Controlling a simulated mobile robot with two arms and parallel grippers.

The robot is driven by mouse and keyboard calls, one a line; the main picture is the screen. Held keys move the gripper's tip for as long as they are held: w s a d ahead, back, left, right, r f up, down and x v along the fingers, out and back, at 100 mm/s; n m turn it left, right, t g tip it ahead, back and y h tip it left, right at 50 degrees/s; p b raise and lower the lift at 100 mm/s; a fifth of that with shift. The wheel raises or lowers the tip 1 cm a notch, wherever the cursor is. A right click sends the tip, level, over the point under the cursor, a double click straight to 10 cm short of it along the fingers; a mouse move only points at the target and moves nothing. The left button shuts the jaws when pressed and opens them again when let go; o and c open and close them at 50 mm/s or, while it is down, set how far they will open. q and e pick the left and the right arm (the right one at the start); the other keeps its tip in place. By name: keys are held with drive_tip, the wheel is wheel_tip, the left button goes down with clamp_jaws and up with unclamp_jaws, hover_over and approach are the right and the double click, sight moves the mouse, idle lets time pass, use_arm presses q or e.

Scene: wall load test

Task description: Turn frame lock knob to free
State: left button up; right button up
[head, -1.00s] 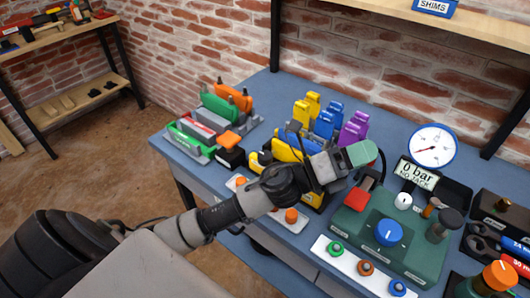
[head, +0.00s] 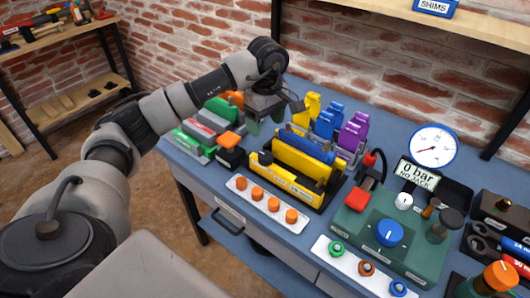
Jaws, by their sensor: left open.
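My left gripper (head: 265,120) hangs pointing down above the back left part of the blue bench, between the green and grey blocks and the yellow ones. It is open and I see nothing held in it. Several knobs are in view: a large blue knob (head: 389,233) on the green box (head: 345,222), a small white knob (head: 404,200) on the same box, and an orange knob (head: 500,275) at the lower right. I cannot read which is the frame lock knob or its setting. The gripper is far from all of them. My right gripper is out of view.
A yellow and blue block holder (head: 287,179) stands mid-bench, with a white strip of orange buttons (head: 240,184) before it. The brick wall bounds the bench.

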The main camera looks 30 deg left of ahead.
sight(265, 154)
use_arm(q)
wheel_tip(265, 154, down, 11)
drive_tip(key=shift+s+r+p, duration=0.15)
drive_tip(key=shift+r+p, duration=0.05)
drive_tip(key=shift+p, duration=0.5)
drive_tip(key=c, duration=0.9)
